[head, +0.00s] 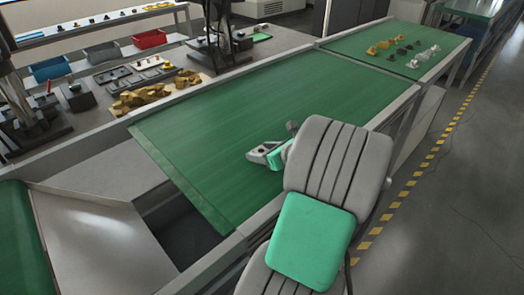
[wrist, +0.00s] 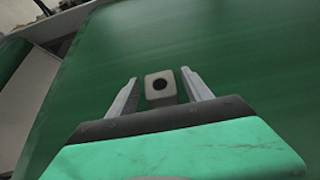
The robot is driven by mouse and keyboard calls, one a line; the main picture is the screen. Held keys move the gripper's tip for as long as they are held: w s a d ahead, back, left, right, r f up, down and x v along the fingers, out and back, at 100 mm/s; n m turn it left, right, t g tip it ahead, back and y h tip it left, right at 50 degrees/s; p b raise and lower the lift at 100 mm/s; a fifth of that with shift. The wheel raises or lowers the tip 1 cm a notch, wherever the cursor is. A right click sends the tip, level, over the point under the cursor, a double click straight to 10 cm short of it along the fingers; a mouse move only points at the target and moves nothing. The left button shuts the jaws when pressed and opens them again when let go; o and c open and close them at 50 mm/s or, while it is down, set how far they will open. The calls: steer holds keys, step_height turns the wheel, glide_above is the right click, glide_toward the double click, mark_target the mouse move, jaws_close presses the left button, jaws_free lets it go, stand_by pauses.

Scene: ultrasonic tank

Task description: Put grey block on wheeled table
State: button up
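The grey block (wrist: 160,88), with a dark round hole in its face, is on the green work surface in the wrist view. My gripper (wrist: 161,77) is open, with one finger on each side of the block. A narrow gap shows between the block and each finger. In the head view my gripper (head: 264,153) is low over the middle of the green surface (head: 200,130), and its fingers and arm partly hide the block. I cannot tell which table here is the wheeled one.
Another green table (head: 370,40) at the back right holds several small yellow, dark and white parts. A bench at the left carries a red bin (head: 149,39), a blue bin (head: 50,69) and yellow parts (head: 140,98). Much of the green surface is clear.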

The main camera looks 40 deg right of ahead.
steer(key=shift+s+r, duration=0.2)
steer(key=shift+r, duration=0.1)
steer(key=v, duration=1.1)
steer(key=shift+s+r, duration=0.1)
steer(key=shift+s, duration=0.2)
